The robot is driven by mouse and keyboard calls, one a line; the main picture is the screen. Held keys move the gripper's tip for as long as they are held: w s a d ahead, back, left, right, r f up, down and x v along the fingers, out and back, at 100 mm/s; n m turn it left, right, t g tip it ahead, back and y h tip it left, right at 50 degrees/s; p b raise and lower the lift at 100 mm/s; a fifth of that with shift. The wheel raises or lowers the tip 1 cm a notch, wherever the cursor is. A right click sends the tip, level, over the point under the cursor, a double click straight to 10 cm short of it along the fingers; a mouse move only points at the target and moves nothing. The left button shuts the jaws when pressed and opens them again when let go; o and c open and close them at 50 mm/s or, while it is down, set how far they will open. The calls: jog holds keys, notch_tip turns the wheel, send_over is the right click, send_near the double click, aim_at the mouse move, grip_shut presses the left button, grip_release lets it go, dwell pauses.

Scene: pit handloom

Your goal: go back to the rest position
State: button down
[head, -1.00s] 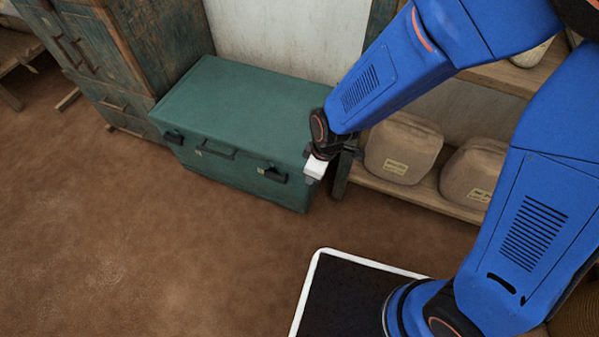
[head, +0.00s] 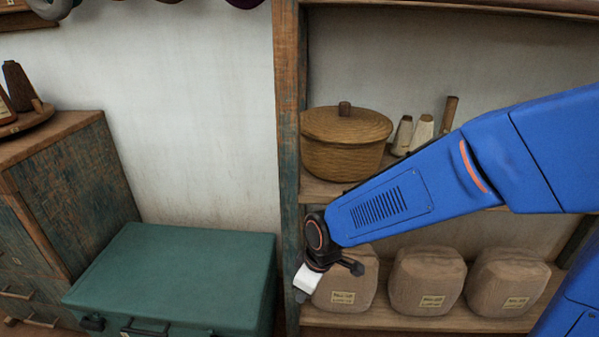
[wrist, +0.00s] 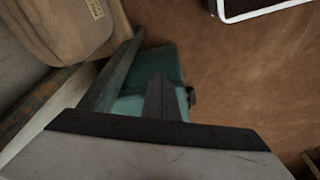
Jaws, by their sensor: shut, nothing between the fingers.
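My blue arm reaches in from the right in the head view. My gripper (head: 301,296) hangs at its end, in front of the shelf's left post and just right of the green trunk. In the wrist view my gripper (wrist: 163,92) shows its dark fingers together, with nothing between them. The fingers overlap the green trunk (wrist: 150,65) in that view; I cannot tell how far apart they are. No separate object belongs to this task.
The closed green trunk (head: 180,275) stands left of my gripper. A wooden shelf (head: 286,150) holds wrapped bundles (head: 425,285) and a lidded basket (head: 345,150). A worn cabinet (head: 75,190) stands at left. Brown floor (wrist: 245,90) is open in the wrist view.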

jog(key=s+d+r+m+t, duration=0.1)
jog(key=d+r+m, duration=0.2)
jog(key=d+r, duration=0.4)
jog(key=s+d+r+m+t, duration=0.1)
jog(key=d+r+m, duration=0.3)
jog(key=d, duration=0.6)
jog(key=s+d+r+m+h, duration=0.1)
jog(key=s+d+r+m, duration=0.1)
jog(key=s+d+r, duration=0.1)
jog(key=s+d+r+m+t+h, duration=0.1)
jog(key=s+d+r+m, duration=0.2)
jog(key=s+d, duration=0.2)
jog(key=shift+s+d, duration=0.4)
jog(key=shift+d, duration=1.15)
